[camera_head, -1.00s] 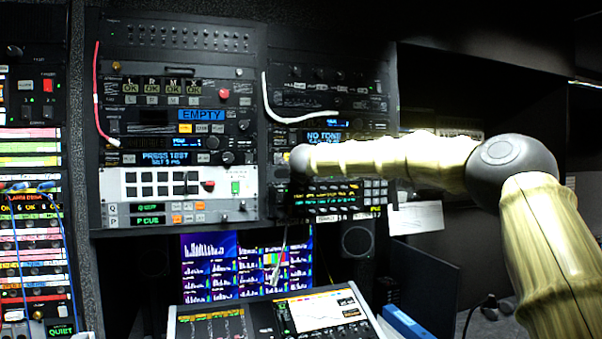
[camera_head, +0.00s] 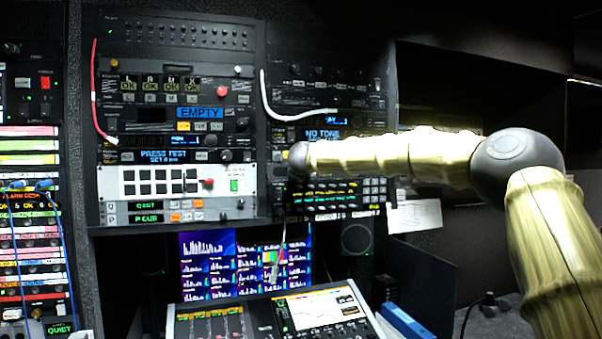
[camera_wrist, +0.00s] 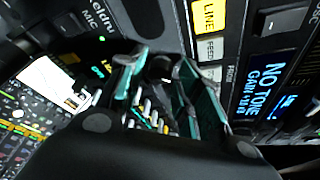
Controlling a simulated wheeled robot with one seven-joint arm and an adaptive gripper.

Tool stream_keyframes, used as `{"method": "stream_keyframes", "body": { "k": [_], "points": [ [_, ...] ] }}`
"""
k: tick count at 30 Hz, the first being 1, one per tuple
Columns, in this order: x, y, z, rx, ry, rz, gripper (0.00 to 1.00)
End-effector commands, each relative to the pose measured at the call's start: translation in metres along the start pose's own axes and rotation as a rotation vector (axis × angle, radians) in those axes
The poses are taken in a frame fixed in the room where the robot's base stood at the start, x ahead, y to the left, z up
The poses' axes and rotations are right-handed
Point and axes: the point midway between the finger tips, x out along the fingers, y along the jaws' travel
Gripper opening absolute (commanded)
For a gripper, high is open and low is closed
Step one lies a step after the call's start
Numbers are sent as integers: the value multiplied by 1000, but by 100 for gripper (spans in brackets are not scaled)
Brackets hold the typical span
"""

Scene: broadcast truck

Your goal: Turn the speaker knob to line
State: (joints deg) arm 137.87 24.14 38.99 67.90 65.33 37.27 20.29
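In the wrist view my gripper (camera_wrist: 165,85) is in the foreground. Its teal-padded fingers stand apart, and light and dark panel detail shows between them. A small dark part with a pale mark sits near the fingertips; I cannot tell whether it is the speaker knob or touches a finger. A yellow lit LINE label (camera_wrist: 210,15) is above right of the fingers, with a FEED label (camera_wrist: 211,48) below it. In the head view my arm reaches left to the right-hand rack unit (camera_head: 320,75), and its end hides the gripper and the panel behind it.
A blue NO TONE display (camera_wrist: 268,92) is right of my gripper in the wrist view. In the head view a white cable (camera_head: 266,105) crosses the right rack. A mixing console (camera_head: 300,312) and a screen (camera_head: 215,265) are below. A round speaker (camera_head: 356,239) is below the arm.

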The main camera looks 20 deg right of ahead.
Motion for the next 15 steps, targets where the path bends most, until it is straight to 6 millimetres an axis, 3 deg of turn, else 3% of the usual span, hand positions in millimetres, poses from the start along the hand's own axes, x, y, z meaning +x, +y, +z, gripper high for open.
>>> {"method": "stream_keyframes", "body": {
  "k": [15],
  "points": [
    [-83, -3, -3, 1, 0, -1, 34]
  ]
}}
